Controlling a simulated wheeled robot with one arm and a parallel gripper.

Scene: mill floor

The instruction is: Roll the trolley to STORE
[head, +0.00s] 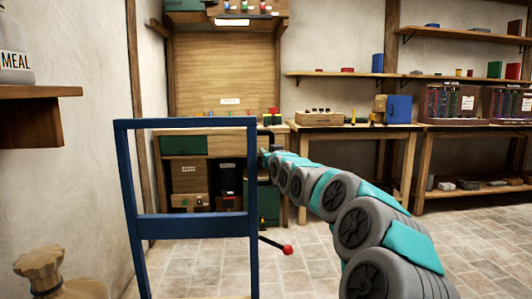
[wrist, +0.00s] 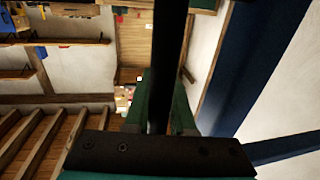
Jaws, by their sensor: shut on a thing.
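The trolley's blue upright frame (head: 190,122) stands in front of me, left of centre in the head view. A lever with a red knob (head: 287,250) sticks out low on its right side. My gripper (head: 266,150) is at the frame's upper right post, partly hidden by my arm. In the wrist view its green fingers (wrist: 165,115) are shut on a dark bar (wrist: 170,50), the trolley's handle, beside the blue frame (wrist: 250,70). The trolley's deck and wheels are out of view. I can read no STORE sign.
A workbench (head: 215,145) with drawers and boxes stands behind the frame. Shelving (head: 470,125) lines the right wall. A shelf (head: 40,92) with a MEAL container (head: 14,50) and a sack (head: 55,278) are at the left. Tiled floor (head: 320,250) is open in the middle.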

